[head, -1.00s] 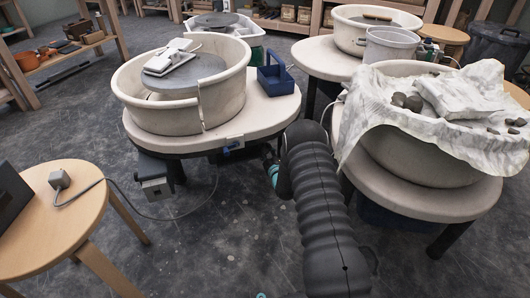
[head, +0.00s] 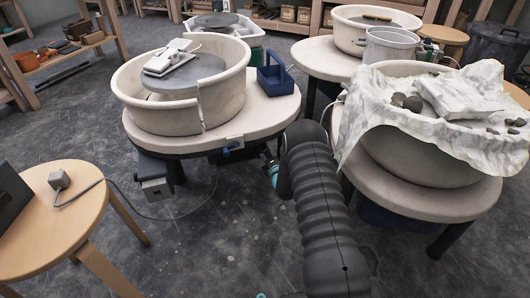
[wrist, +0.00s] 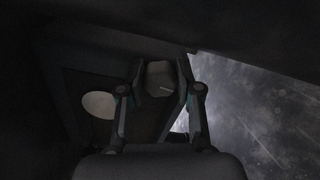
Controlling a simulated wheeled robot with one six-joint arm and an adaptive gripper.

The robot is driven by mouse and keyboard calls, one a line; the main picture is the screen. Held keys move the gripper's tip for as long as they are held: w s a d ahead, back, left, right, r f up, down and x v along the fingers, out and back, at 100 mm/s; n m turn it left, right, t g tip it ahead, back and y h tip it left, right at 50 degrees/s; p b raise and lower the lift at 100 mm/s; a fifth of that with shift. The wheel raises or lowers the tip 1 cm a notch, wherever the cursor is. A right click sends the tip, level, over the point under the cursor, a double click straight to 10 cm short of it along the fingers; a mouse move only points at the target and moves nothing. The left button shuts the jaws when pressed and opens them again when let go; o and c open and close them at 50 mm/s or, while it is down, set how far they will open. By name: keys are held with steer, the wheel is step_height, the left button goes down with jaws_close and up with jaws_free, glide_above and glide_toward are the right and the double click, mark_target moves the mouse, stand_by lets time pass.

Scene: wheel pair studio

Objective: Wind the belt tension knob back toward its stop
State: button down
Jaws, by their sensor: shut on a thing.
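The knob (wrist: 159,78) shows in the wrist view as a dark grey, faceted piece with a pale line on its face. My gripper (wrist: 158,88) is shut on the knob, one finger on each side of it. The view is dark, and the belt and the knob's stop cannot be made out. In the head view, my arm reaches under the edge of the front potter's wheel table (head: 262,112). My gripper and the knob are hidden there behind the arm and tabletop.
The front wheel has a cream splash pan (head: 225,102) and a blue caddy (head: 275,80) beside it. A cloth-draped wheel (head: 400,160) stands close at right. A stool (head: 75,215) with a cabled grey box is at left.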

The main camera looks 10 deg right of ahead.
steer(key=n, duration=0.4)
steer(key=shift+n, duration=2.2)
steer(key=c, duration=1.1)
jaws_free()
steer(key=shift+o, duration=0.2)
steer(key=s+d, duration=0.2)
steer(key=s, duration=1)
